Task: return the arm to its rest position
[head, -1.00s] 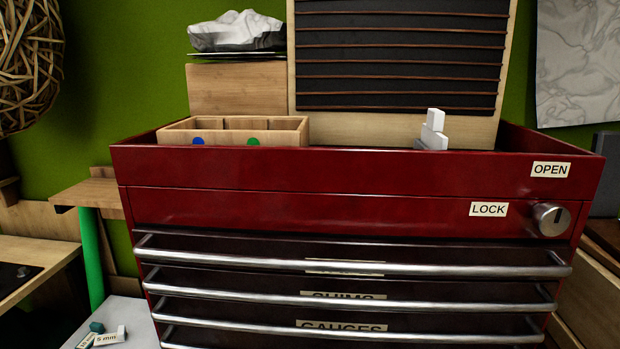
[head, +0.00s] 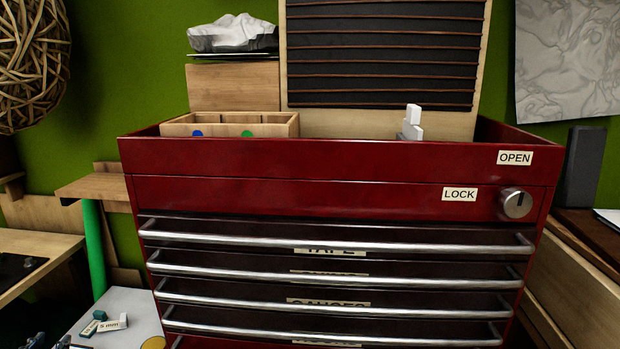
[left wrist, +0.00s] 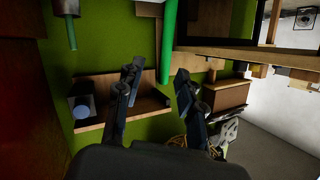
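My left gripper (left wrist: 156,82) shows in the left wrist view with its two dark fingers spread apart and nothing between them. In the head view only the tips of my left gripper (head: 48,341) show, at the bottom left edge, beside a pale surface with small blocks. The rest of that arm is out of the picture. My right gripper is in neither view.
A red tool cabinet (head: 330,202) with several drawers fills the middle; its drawers look shut. A wooden divided box (head: 230,130) sits on top. A pale surface (head: 115,303) at lower left holds small blocks (head: 113,324). A green post (head: 94,250) stands behind it.

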